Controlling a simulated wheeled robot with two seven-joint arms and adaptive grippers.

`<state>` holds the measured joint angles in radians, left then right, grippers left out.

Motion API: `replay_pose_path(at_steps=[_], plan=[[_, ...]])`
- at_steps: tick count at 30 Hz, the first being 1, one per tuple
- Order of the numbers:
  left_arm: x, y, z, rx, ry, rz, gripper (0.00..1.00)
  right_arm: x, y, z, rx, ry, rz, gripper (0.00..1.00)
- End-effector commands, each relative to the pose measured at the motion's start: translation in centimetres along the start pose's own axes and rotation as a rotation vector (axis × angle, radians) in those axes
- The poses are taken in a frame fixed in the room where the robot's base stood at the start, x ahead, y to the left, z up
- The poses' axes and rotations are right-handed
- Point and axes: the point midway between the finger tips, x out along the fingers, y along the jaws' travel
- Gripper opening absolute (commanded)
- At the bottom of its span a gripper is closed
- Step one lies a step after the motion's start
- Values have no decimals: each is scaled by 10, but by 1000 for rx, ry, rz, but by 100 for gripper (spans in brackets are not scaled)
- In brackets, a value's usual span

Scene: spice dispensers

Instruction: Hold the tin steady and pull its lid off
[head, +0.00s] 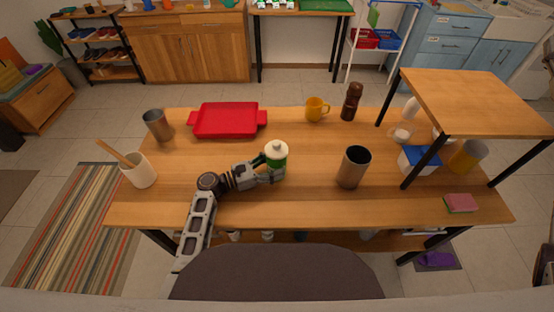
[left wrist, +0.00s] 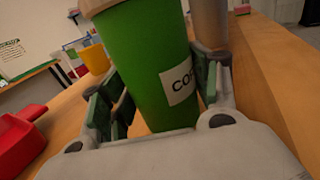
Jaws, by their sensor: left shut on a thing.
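The tin (head: 277,164) is green with a pale lid (head: 276,148) on top. It stands upright near the middle of the table. In the left wrist view the tin (left wrist: 145,60) fills the centre, with part of a label reading "CO" and the pale lid (left wrist: 98,5) at the top edge. My left gripper (head: 270,172) comes from the lower left and is shut around the tin's body, its fingers (left wrist: 160,88) on either side below the lid. Its hand hides the tin's lower part. My right gripper is not in view.
A brown metal cup (head: 354,168) stands right of the tin. A red tray (head: 228,120) lies behind to the left, and a yellow mug (head: 317,109) and a pepper mill (head: 351,101) stand behind. A raised wooden shelf (head: 480,100) is at the right. The front middle of the table is clear.

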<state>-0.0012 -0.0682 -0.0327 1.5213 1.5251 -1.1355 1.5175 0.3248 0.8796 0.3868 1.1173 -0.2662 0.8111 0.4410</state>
Motion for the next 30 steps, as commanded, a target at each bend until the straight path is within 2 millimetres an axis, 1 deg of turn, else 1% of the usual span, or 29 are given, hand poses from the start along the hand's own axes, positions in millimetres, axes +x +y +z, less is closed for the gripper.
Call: replay_pose_path(at_steps=[1,6,15,24,30], plan=[[0,0,0,0,0,0,42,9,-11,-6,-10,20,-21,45],[0,0,0,0,0,0,42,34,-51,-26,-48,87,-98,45],[0,0,0,0,0,0,42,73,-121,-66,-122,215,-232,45],[0,0,0,0,0,1,42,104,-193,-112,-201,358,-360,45],[0,0,0,0,1,1,42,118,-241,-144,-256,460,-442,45]])
